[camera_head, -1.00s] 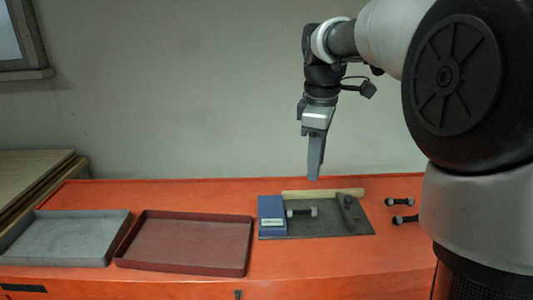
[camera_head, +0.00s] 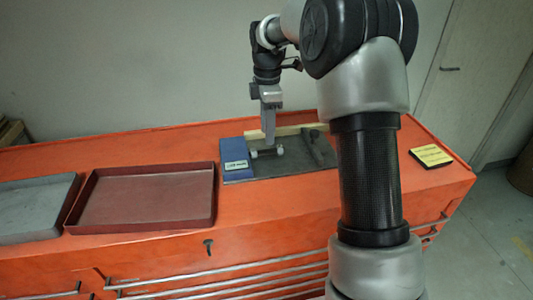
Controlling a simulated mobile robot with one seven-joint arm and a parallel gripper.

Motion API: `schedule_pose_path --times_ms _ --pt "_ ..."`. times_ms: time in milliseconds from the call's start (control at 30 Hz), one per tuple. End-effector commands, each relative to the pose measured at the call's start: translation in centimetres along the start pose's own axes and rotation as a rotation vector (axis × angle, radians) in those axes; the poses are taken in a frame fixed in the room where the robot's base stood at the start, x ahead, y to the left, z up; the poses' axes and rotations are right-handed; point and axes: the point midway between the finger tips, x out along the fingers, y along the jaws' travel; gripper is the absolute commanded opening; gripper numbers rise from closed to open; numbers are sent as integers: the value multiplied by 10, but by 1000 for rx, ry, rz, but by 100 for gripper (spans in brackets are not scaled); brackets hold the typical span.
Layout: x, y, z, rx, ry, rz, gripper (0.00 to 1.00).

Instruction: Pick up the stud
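A stud (camera_head: 267,153), a short dark bar with pale nuts at its ends, lies on the dark mat (camera_head: 290,169), just right of the blue block (camera_head: 235,158). My gripper (camera_head: 268,141) points down at the stud, its fingertips close above or behind it. I cannot tell whether they touch. The fingers show edge-on as one grey shape, so their opening is hidden.
A dark tool (camera_head: 317,145) stands at the mat's right, with a wooden strip (camera_head: 292,130) behind. A red tray (camera_head: 145,198) and grey tray (camera_head: 30,212) stand left. A yellow-labelled black pad (camera_head: 432,156) lies right. My arm hides the bench between.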

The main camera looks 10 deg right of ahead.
Motion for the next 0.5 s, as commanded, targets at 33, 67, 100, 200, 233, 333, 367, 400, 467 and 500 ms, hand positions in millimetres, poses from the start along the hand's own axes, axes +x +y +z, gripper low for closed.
schedule_pose_path --times_ms 33,67,100,200,233,333,367,400,467,500 --pt "6 0 0 0 0 -1 37" --pt "9 0 0 0 0 -1 37" --pt "11 0 0 0 0 -1 37" --pt "16 0 0 0 0 -1 37" --pt "18 0 -1 0 0 -1 37" --pt "33 1 -2 0 0 -3 37" --pt "38 1 -2 -1 0 -3 37" --pt "44 2 -2 -1 0 -3 37" --pt "52 2 -2 0 0 -1 37" --pt "57 2 -2 0 0 -1 37"
